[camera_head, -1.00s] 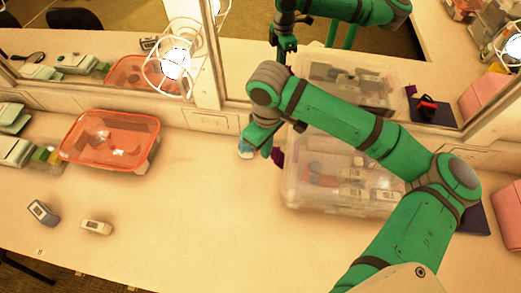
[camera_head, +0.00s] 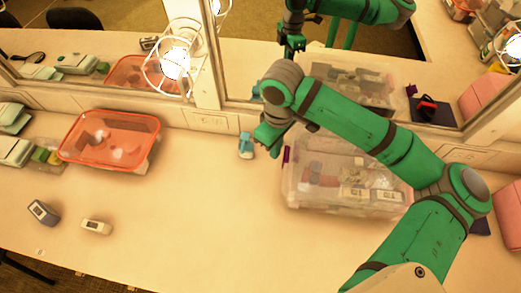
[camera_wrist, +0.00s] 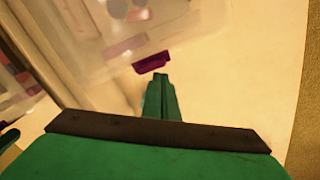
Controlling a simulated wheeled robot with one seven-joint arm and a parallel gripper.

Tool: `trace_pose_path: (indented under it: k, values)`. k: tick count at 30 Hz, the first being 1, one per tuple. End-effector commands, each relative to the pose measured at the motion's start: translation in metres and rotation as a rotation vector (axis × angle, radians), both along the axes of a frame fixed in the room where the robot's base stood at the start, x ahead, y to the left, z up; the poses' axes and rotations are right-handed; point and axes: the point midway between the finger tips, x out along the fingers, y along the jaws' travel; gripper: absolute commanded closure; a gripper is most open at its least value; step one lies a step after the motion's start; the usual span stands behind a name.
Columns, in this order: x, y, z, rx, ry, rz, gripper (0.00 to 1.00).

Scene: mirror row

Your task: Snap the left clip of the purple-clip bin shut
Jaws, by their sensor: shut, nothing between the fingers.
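The clear lidded bin (camera_head: 345,207) stands on the counter, with several items visible through it. Its left purple clip (camera_head: 286,155) shows as a narrow upright strip at the bin's left side. In the wrist view the purple clip (camera_wrist: 152,63) lies just beyond my fingertips, with a second purple strip (camera_wrist: 125,47) beside it against the bin. I cannot tell whether the clip is latched. My gripper (camera_head: 276,151) points down just left of the clip, shut and empty. Its closed fingers also show in the wrist view (camera_wrist: 161,80); contact with the clip is unclear.
A small blue item (camera_head: 246,145) stands left of my gripper. An orange-rimmed bin (camera_head: 150,160) is further left, with two small devices (camera_head: 43,212) (camera_head: 96,227) in front. A mirror (camera_head: 330,60) runs behind the counter. The front middle counter is clear.

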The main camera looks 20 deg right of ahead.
Motion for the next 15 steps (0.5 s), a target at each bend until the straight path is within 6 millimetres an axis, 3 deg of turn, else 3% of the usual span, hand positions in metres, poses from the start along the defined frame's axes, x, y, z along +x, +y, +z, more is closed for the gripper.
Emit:
trace_pose_path:
  k: [15]
  values:
    - [0.004, 0.005, 0.031, 0.001, -0.002, 0.001, 1.0]
